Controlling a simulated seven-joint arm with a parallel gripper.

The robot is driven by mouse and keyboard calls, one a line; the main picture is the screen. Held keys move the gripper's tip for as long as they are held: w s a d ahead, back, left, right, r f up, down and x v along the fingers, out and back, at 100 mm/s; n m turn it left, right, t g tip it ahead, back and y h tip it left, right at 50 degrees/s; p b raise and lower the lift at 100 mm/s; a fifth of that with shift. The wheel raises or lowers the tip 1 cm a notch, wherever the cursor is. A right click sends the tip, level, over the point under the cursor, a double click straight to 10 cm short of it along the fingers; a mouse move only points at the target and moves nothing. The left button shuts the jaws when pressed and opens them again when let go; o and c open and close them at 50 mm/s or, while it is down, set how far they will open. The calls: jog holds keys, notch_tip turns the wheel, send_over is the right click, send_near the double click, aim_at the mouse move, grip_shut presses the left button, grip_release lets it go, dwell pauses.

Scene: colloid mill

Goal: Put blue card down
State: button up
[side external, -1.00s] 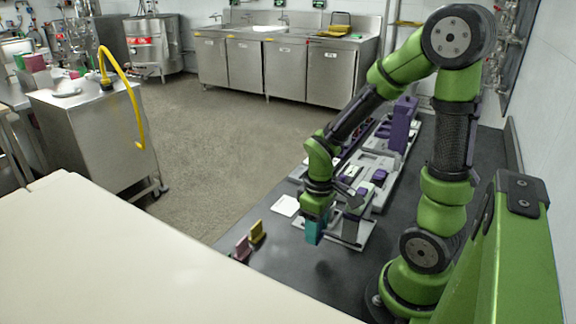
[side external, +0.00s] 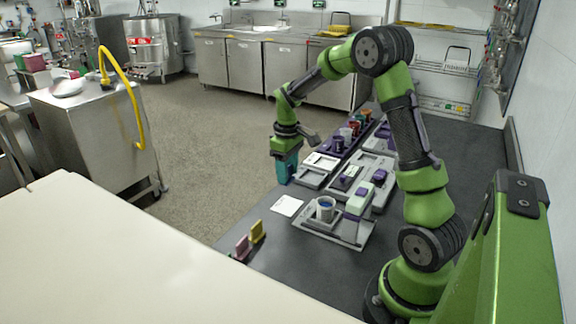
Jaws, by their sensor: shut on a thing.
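The blue card (side external: 286,167), a teal upright slab, hangs below my gripper (side external: 287,154), which is shut on it. The card is near the left edge of the dark table, just left of a grey tray (side external: 309,178) with a white top. I cannot tell whether its lower edge touches the table. A pink card (side external: 242,247) and a yellow card (side external: 257,231) stand upright near the table's front-left edge, apart from the blue card.
A flat white square (side external: 287,205) lies in front of the blue card. The dark table (side external: 285,255) is bare in front.

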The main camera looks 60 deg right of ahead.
notch_tip(320, 180, down, 8)
jog(key=shift+f, duration=0.1)
dwell(0.4)
jog(key=o, duration=1)
jog(key=shift+f, duration=0.1)
